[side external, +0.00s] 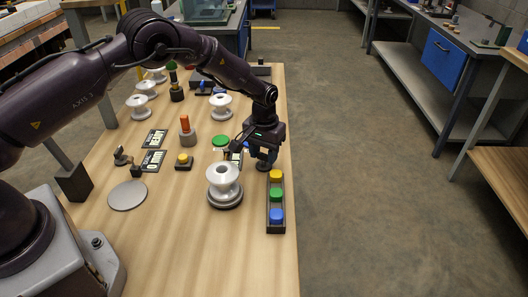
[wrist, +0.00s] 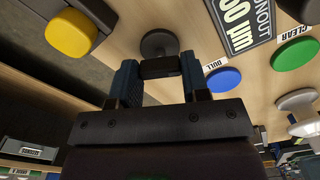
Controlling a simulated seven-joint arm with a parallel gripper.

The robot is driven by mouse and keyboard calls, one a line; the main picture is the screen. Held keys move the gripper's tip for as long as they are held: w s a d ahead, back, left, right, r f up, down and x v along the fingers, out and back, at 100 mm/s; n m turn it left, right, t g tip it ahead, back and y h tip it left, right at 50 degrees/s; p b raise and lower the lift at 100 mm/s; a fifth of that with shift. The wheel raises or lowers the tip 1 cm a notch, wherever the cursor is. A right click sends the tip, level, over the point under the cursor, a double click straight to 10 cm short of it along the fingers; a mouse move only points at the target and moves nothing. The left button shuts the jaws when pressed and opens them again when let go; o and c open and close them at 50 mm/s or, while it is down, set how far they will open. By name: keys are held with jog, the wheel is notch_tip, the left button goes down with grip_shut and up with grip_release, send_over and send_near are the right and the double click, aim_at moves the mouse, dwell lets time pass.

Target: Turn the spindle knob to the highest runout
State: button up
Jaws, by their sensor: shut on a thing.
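My gripper (side external: 262,165) is low over the table beside the spindle, and the wrist view shows its two blue fingers (wrist: 160,72) shut on a small black knob (wrist: 160,67). A dark round disc (wrist: 158,42) shows just beyond the knob. In the side external view my gripper hides the knob. A white spool-shaped insulator (side external: 223,176) stands upright on the dark round spindle base (side external: 225,201), to the left of and nearer than the gripper. A runout display (wrist: 245,22) reading what looks like 00 µm is partly cut off in the wrist view.
A dark tray (side external: 276,230) with yellow, green and blue buttons lies right of the spindle. A green disc (side external: 221,141) is behind it. The wrist view shows a blue disc (wrist: 224,80) labelled DULL. Several insulators (side external: 220,105) stand farther back. A grey disc (side external: 127,195) lies left.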

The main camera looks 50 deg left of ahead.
aim_at(264, 154)
jog(key=o, duration=0.9)
notch_tip(264, 154, up, 13)
jog(key=shift+r, duration=0.1)
jog(key=s+r+m+t, duration=0.1)
jog(key=s+r+t, duration=0.1)
jog(key=s+r, duration=0.4)
jog(key=s+r+m+t, duration=0.1)
jog(key=s+r, duration=0.6)
jog(key=s, duration=0.8)
jog(key=s+r+m+t, duration=0.1)
jog(key=s+r+t, duration=0.1)
jog(key=s+r, duration=0.4)
jog(key=shift+s+a+r+m+t, duration=0.1)
jog(key=shift+s+a+m+t, duration=0.1)
jog(key=shift+s, duration=1.25)
jog(key=shift+s+a+r+m+t, duration=0.1)
jog(key=shift+s+a+m, duration=0.1)
jog(key=shift+s, duration=1.2)
